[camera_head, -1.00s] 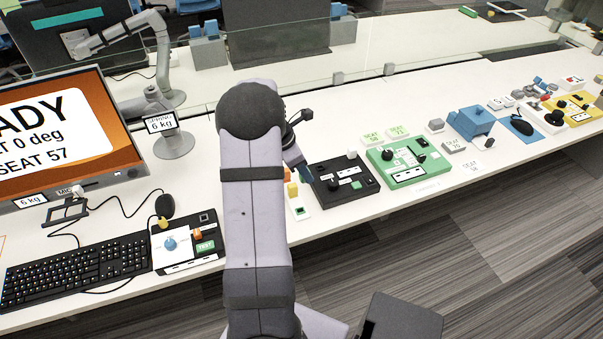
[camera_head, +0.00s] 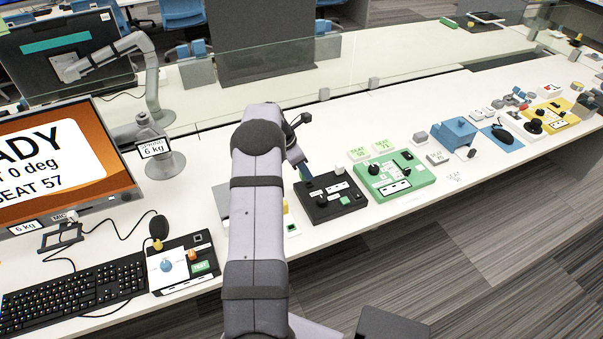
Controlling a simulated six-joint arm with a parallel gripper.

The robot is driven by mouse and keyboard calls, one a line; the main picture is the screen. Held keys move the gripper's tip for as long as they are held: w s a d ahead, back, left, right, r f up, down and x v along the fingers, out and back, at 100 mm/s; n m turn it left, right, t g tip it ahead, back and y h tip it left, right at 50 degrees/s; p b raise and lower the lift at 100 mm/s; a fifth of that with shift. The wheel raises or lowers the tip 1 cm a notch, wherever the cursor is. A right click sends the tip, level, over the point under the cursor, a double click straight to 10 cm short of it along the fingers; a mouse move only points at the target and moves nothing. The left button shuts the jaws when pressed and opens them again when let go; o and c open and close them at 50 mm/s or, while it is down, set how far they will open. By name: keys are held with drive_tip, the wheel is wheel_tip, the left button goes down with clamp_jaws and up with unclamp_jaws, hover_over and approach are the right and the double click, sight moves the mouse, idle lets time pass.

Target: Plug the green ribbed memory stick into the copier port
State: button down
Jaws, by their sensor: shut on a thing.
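My gripper (camera_head: 303,168) shows only in part beyond my forearm, a small blue-grey tip over the back left corner of a black panel box (camera_head: 331,196). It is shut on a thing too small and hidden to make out. I cannot pick out the green ribbed memory stick for certain. I cannot tell which socket is the copier port. A narrow white block (camera_head: 292,229) with a dark square opening stands left of the black box, partly hidden by my arm.
A green panel box (camera_head: 402,176) stands right of the black one, and a blue block (camera_head: 454,131) farther right. A keyboard (camera_head: 75,291), a white-and-black panel (camera_head: 180,266) and a monitor (camera_head: 60,160) fill the left. A glass screen (camera_head: 400,62) runs behind the desk. Bare desk lies behind the boxes.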

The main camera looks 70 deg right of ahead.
drive_tip(key=d, duration=0.5)
drive_tip(key=shift+d, duration=0.1)
idle(0.5)
drive_tip(key=shift+f, duration=0.25)
drive_tip(key=shift+f+b, duration=1.6)
drive_tip(key=shift+f, duration=1.05)
drive_tip(key=shift+f+b, duration=0.95)
drive_tip(key=shift+f, duration=0.1)
idle(0.6)
drive_tip(key=c, duration=1.5)
unclamp_jaws()
drive_tip(key=shift+c, duration=0.2)
drive_tip(key=shift+w, duration=0.1)
